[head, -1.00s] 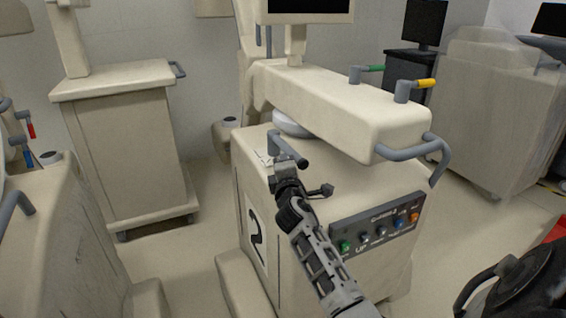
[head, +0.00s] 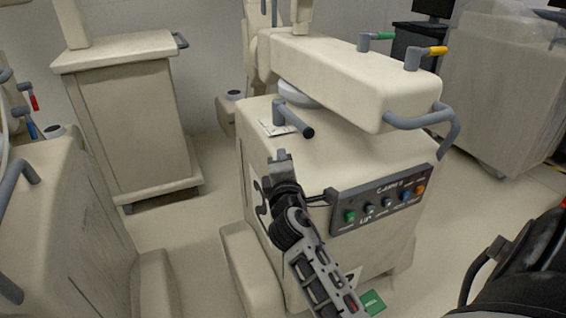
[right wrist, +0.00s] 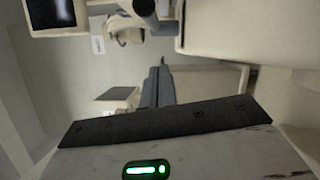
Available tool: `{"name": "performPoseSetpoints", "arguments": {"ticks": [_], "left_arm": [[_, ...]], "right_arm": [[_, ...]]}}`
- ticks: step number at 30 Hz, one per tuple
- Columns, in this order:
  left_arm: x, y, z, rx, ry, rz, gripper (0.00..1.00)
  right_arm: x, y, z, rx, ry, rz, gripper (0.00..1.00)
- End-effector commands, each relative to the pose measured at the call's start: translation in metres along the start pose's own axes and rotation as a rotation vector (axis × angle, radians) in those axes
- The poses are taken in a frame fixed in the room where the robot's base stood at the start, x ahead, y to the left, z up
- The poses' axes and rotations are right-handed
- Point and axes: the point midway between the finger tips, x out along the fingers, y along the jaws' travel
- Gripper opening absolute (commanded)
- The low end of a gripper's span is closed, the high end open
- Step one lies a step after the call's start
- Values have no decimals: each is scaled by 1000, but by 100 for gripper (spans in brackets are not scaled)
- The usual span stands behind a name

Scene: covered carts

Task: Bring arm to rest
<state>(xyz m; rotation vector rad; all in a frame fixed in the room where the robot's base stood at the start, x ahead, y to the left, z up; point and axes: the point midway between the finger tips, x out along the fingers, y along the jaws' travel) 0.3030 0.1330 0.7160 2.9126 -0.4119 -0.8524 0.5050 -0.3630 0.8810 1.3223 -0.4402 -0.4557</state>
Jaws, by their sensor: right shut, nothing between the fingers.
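My right gripper (head: 280,156) is shut and empty. Its arm comes in from the lower right, and the gripper points up and away in front of the beige cart's near left corner. It is below and apart from the grey lever handle (head: 294,118) on the cart's top. In the right wrist view the closed fingers (right wrist: 158,86) show at the middle with nothing between them. The cart (head: 330,135) has a control panel (head: 383,199) with coloured knobs just right of my wrist. My left gripper is not in view.
A thick beige arm (head: 350,80) with a grey looped handle (head: 425,118) overhangs the cart. Another cart (head: 130,120) stands at the back left, and a beige unit (head: 60,230) is close at the left. A covered machine (head: 510,90) stands right. Floor shows between them.

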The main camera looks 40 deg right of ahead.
Motion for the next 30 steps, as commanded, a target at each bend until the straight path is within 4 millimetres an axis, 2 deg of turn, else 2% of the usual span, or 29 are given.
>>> {"name": "performPoseSetpoints", "arguments": {"ticks": [3,10,14,17,22,24,27,30], "left_arm": [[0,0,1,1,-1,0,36],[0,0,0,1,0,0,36],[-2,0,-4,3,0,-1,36],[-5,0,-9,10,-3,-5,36],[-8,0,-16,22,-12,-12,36],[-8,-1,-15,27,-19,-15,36],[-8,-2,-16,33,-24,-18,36],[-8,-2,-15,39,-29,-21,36]], "right_arm": [[-9,0,1,-1,0,0,0],[-11,0,1,2,2,0,0],[-26,-15,-10,106,69,-52,0],[-62,-44,-33,336,189,-180,0],[-160,-93,-74,848,344,-558,0],[-201,-106,-84,1035,354,-725,0],[-251,-115,-94,1245,330,-928,0],[-283,-118,-98,1380,294,-1063,0]]}}
